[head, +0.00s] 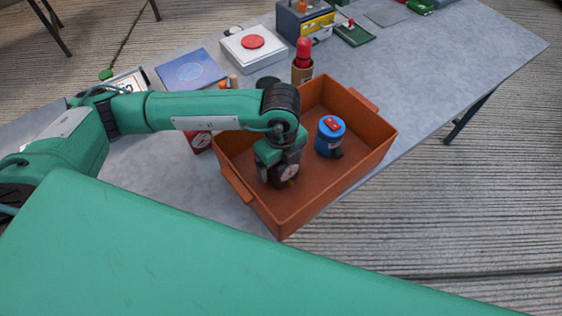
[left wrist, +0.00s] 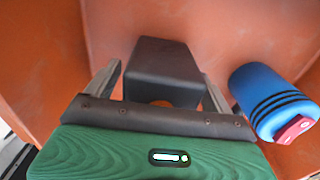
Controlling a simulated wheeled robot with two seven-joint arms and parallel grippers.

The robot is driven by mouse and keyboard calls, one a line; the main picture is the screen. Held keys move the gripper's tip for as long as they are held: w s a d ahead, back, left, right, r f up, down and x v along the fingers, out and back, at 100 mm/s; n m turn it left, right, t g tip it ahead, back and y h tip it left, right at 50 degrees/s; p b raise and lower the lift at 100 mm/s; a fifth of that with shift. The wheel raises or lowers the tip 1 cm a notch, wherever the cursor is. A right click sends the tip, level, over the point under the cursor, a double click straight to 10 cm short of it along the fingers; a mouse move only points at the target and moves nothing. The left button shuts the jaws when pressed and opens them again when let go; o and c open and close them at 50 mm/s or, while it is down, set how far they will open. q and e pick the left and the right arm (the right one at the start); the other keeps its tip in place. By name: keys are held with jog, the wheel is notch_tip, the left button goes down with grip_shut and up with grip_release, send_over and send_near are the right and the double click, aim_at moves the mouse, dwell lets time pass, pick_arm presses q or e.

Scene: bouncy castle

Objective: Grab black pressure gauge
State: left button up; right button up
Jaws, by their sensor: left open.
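A dark, block-shaped object (left wrist: 165,62), which looks like the black pressure gauge, is in the orange bin (head: 382,150). In the left wrist view it lies between the two fingers of my left gripper (left wrist: 160,75). The fingers are apart, one on each side of it; I cannot tell whether they touch it. In the head view my left gripper (head: 284,184) reaches down into the left part of the bin and hides most of what is below it. No dial face shows clearly. My right gripper is not in view.
A blue canister with a red top (head: 331,138) stands in the bin, right of my left gripper; it also shows in the left wrist view (left wrist: 268,92). A red-capped bottle (head: 303,58) stands behind the bin. A white box with a red button (head: 253,44) is farther back.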

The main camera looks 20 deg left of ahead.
pick_arm(q)
jog(key=c, duration=1.3)
